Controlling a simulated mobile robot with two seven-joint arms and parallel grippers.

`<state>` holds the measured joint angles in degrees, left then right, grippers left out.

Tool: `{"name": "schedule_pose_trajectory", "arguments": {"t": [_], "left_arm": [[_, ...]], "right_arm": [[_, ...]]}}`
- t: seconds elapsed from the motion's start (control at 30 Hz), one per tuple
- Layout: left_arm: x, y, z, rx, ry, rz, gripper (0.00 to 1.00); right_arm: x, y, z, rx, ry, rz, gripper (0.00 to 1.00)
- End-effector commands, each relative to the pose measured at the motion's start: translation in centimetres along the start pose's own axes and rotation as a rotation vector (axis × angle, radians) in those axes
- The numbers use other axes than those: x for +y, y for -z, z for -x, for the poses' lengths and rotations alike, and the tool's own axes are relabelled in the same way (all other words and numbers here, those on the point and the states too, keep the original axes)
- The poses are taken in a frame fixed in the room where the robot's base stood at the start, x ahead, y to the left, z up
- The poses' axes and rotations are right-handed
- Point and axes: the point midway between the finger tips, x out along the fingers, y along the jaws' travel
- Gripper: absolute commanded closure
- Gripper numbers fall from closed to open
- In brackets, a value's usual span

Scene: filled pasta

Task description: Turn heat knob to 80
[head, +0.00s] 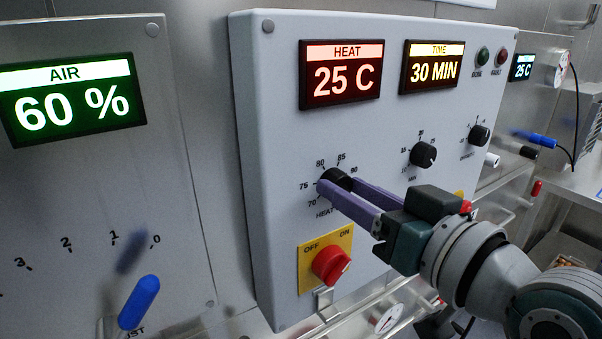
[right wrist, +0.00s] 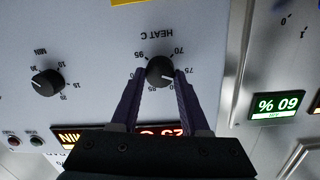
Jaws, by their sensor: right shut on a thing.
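The black heat knob (head: 336,177) is on the grey control panel below the red HEAT display (head: 341,74), which reads 25 C. Its printed scale shows 70, 75, 80, 85 and 90. My right gripper (head: 339,184) has its two purple fingers shut on the knob, one on each side. In the right wrist view the heat knob (right wrist: 160,70) appears upside down between the fingertips. A white pointer mark shows on its face, on the side of 75 and 80; its exact reading is too small to tell. My left gripper is not in view.
A red switch (head: 332,265) on a yellow OFF/ON plate sits below the knob. The minute knob (head: 423,154) and a smaller knob (head: 479,135) are to its right. The AIR panel with a blue-handled lever (head: 139,302) stands at left.

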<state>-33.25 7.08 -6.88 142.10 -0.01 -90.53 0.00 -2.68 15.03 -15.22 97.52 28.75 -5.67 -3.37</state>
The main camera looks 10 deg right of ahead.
Motion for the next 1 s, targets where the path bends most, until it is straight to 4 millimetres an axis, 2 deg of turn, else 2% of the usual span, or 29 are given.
{"name": "schedule_pose_trajectory", "arguments": {"t": [0.5,0.8,1.0], "left_arm": [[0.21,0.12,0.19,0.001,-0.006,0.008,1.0],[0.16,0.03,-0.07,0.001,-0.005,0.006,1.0],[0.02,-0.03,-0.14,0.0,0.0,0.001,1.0]], "right_arm": [[0.26,-0.07,-0.03,-0.024,0.034,-0.46,1.0],[0.34,-0.1,-0.03,-0.032,0.045,-0.629,1.0],[0.36,-0.09,-0.02,-0.035,0.049,-0.681,1.0]]}}
